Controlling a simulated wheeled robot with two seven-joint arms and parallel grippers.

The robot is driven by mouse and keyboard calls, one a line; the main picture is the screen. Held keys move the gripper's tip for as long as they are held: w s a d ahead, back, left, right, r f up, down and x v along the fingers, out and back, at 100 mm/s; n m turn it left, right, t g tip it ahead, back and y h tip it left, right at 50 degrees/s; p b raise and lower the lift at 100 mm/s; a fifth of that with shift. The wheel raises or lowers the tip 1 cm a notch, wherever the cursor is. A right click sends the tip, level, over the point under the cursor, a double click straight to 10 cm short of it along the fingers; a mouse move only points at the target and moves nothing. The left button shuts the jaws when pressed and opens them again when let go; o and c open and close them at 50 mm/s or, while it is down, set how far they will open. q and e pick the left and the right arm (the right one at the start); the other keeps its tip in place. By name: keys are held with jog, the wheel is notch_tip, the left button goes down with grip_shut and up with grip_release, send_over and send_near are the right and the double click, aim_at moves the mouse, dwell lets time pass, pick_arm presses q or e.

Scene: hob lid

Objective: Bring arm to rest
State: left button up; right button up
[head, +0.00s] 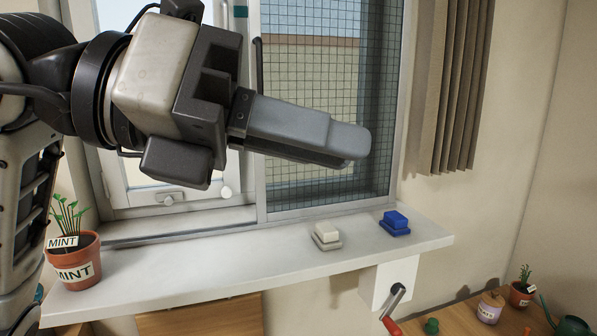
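My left arm comes in from the left, high in front of the window. Its gripper (358,150) points to the right, in the air above the window sill (190,262). Its two grey fingers lie close together, with no object seen between them. It looks shut and empty, and it is apart from everything on the sill. My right gripper is not in view.
On the sill stand a mint pot (75,268) at left, a white block (326,234) and a blue block (396,222). The window (330,185) has a mesh pane. A red-handled crank (394,308) sits below the sill. Small pots (490,308) stand at lower right.

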pick_arm(q)
jog(key=w+a+f+m+t+y, duration=0.1)
jog(key=w+a+f+m+t, duration=0.3)
jog(key=f+m+t, duration=0.6)
jog(key=w+a+f+m+t+y+b, duration=0.1)
jog(key=w+a+f+m+t, duration=0.3)
jog(key=m, duration=1)
jog(key=w+a+f+m+t+y, duration=0.1)
jog(key=w+a+f+m+t, duration=0.4)
jog(key=f+m, duration=0.55)
jog(key=s+a+f+n+g+y, duration=0.1)
jog(key=s+f+n+g+y, duration=0.2)
jog(key=f, duration=0.5)
jog(key=s+a+f+n+g+y, duration=0.15)
jog(key=f+y, duration=0.25)
jog(key=f, duration=0.4)
jog(key=s+f+n+g+y+b, duration=0.1)
jog(key=s+f+g, duration=0.4)
jog(key=s+f, duration=0.5)
notch_tip(320, 180, down, 4)
jog(key=shift+d+f+n, duration=0.15)
jog(key=shift+d+n, duration=0.15)
jog(key=shift+n, duration=0.6)
